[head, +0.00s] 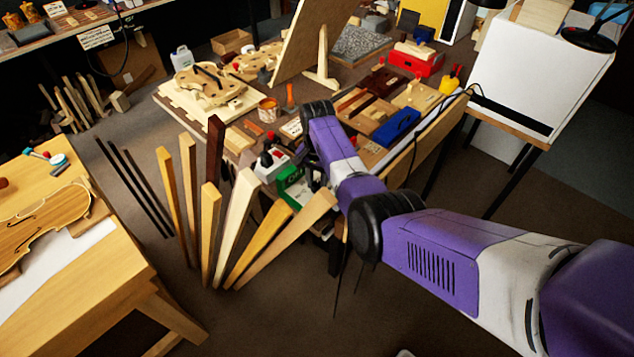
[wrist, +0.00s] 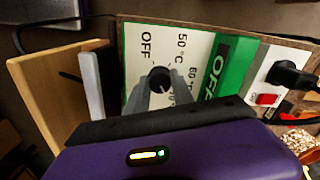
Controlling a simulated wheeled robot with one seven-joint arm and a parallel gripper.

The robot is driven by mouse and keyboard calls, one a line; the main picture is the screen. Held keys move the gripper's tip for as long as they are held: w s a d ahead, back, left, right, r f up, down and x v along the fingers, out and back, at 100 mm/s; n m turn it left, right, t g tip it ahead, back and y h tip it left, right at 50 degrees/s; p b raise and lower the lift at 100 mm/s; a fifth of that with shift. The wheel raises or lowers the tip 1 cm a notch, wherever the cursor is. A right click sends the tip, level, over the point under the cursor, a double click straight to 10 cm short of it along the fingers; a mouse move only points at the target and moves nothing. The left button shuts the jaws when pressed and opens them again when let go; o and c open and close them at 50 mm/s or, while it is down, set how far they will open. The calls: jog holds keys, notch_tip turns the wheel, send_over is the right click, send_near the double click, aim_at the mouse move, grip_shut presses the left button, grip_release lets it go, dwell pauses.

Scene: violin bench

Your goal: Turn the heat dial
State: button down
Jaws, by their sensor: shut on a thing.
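The heat dial (wrist: 158,76) is a round black knob with a pale pointer mark, on a cream panel (wrist: 138,48) in the wrist view. Printed labels around it read OFF, 50 °C and 60 °C; lower ones are partly covered. My gripper (wrist: 162,88) is shut on the dial, with one grey finger on each side of it. The fingers hide the dial's lower part, and I cannot tell exactly which label the pointer faces. In the head view the green-fronted unit (head: 293,189) stands at the bench's near end, and my arm hides the gripper.
Right of the dial are a green OFF sign (wrist: 226,66), a red switch (wrist: 266,99) and a black plug (wrist: 291,75). A grey bar (wrist: 92,86) and wooden board (wrist: 45,92) stand left. Upright wood strips (head: 232,225) crowd the unit's near side in the head view.

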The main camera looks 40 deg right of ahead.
aim_at(317, 184)
dwell(0.4)
jog(key=c, duration=1.1)
grip_release()
jog(key=shift+r, duration=3.95)
